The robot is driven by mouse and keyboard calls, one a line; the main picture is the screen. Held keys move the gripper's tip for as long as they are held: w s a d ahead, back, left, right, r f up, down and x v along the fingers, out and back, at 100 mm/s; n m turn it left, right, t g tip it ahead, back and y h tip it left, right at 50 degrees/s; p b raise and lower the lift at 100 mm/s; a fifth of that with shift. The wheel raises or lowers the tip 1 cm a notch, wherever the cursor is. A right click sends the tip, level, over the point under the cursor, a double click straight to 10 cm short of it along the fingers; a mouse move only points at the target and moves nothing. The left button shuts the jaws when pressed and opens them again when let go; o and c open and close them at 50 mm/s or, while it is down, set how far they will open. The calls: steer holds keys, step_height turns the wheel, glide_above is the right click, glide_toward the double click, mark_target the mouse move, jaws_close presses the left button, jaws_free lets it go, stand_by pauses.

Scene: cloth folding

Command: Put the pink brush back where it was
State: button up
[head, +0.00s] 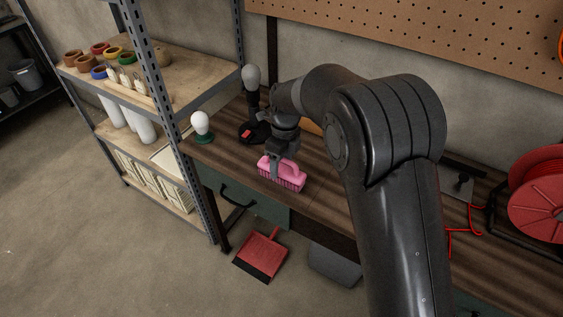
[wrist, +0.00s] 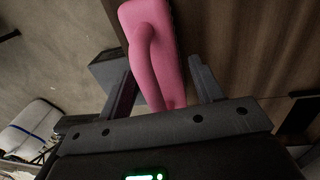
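The pink brush (head: 283,174) is at the front edge of the wooden workbench (head: 325,190), with its bristles facing down. My gripper (head: 277,166) is over the left part of the brush, pointing down. In the wrist view the brush's looped handle (wrist: 150,60) reaches between the two fingers of my gripper (wrist: 160,75). The fingers are wide apart, with a narrow gap showing beside the handle. The fingertips' far ends are partly hidden by the brush.
A white bulb on a green base (head: 201,127) and a dark stand with a grey bulb (head: 251,80) are behind to the left. A metal shelf (head: 160,80) stands left. A red dustpan (head: 262,254) lies below. A red cable reel (head: 545,195) is right.

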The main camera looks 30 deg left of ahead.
steer(key=shift+o, duration=0.2)
step_height(320, 180, up, 12)
steer(key=w, duration=0.1)
steer(key=shift+w, duration=0.25)
steer(key=shift+r, duration=0.1)
